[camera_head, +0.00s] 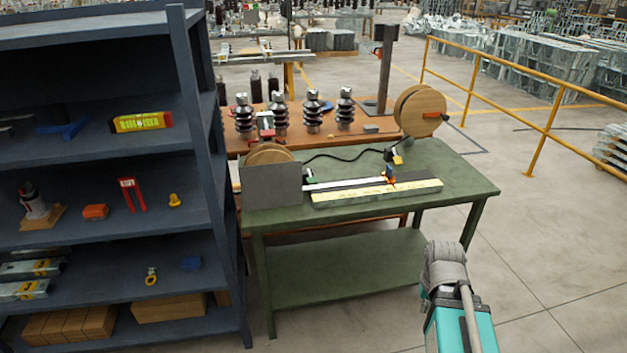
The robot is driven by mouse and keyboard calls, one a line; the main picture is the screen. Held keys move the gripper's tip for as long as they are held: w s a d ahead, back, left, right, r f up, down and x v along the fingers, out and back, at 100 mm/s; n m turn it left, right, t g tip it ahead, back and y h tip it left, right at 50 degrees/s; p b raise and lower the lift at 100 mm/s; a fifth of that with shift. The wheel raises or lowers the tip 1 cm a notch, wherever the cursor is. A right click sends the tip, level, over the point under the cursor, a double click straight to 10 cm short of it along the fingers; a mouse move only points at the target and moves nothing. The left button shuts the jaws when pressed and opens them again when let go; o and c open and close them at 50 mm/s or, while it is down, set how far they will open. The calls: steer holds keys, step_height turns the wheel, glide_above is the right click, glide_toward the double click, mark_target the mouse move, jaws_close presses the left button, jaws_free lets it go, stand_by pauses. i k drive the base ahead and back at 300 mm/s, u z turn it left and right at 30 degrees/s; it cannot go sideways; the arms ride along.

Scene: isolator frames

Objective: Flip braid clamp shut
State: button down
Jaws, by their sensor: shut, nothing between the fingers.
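A green workbench (285,221) stands right of the shelf. On it lies a long fixture with a yellow ruler-like strip (375,192) along its front edge and a pale flat band (340,183) along its back. A small blue and orange piece (390,174) stands upright at the fixture. A small device with a green part (309,175) is at the band's left end. A black device with a yellow part (397,159) stands behind the fixture. I cannot tell which is the braid clamp, nor whether it is open. My gripper is not recognisable in view.
A wooden reel (418,112) stands at the bench's back right; another (268,154) sits behind a grey plate (270,186) at its left. A dark shelf (215,200) fills the left. Behind is a brown table (300,140) with insulators. Floor right of the bench is free.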

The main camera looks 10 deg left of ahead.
mark_target(312, 180)
steer(key=u, duration=0.5)
steer(key=i, duration=0.85)
steer(key=z, duration=0.25)
